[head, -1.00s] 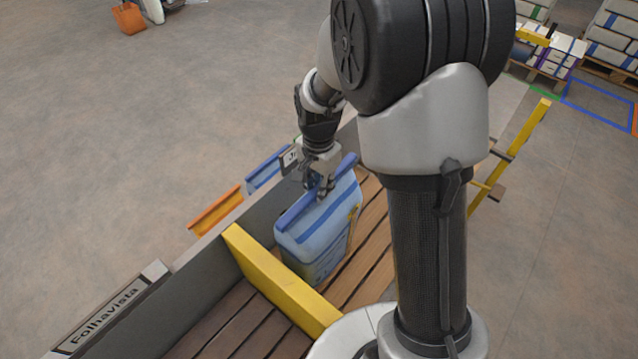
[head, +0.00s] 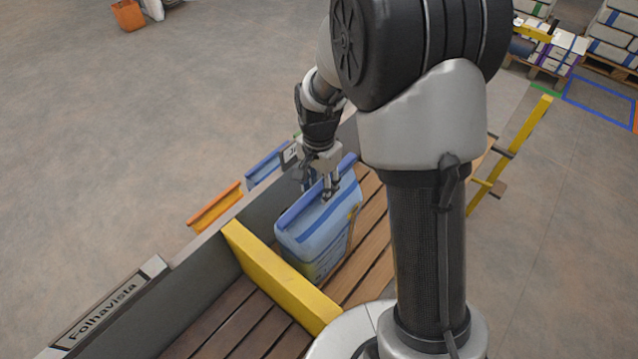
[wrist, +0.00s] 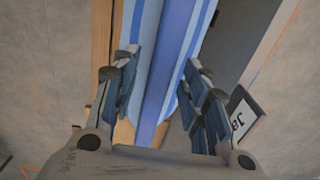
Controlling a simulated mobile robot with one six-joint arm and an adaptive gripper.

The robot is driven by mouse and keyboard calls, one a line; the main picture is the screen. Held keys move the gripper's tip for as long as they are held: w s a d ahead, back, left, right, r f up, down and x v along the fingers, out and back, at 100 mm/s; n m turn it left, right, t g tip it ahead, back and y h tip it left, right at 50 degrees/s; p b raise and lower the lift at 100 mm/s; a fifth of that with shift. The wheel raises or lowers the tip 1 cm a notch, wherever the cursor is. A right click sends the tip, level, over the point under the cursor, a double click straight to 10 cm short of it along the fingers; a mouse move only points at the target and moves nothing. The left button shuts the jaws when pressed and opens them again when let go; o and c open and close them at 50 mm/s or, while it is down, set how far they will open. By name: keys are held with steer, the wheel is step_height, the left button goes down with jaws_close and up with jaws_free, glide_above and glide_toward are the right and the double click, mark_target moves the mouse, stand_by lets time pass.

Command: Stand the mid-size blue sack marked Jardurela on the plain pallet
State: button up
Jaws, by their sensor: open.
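The light-blue sack (head: 318,235) with darker blue bands stands upright on brown wooden slats (head: 366,262), between the grey side board and the yellow divider. Its marking cannot be read. My gripper (head: 320,190) is at the sack's top edge with its fingers spread. In the wrist view, the open fingers (wrist: 160,60) lie on either side of the sack's dark blue top seam (wrist: 163,85). A sign (wrist: 240,115) reading "Ja", its rest hidden, is beside the right finger. I cannot tell which pallet is the plain one.
The yellow divider (head: 280,278) is close in front of the sack. The grey board (head: 215,272) runs along its left, with a "Folhavista" sign (head: 100,315). Loaded pallets (head: 545,55) stand far right. Open floor is left.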

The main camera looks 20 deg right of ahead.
steer(key=shift+f, duration=0.1)
steer(key=shift+r, duration=0.45)
step_height(320, 180, up, 11)
steer(key=shift+r, duration=0.15)
stand_by(0.3)
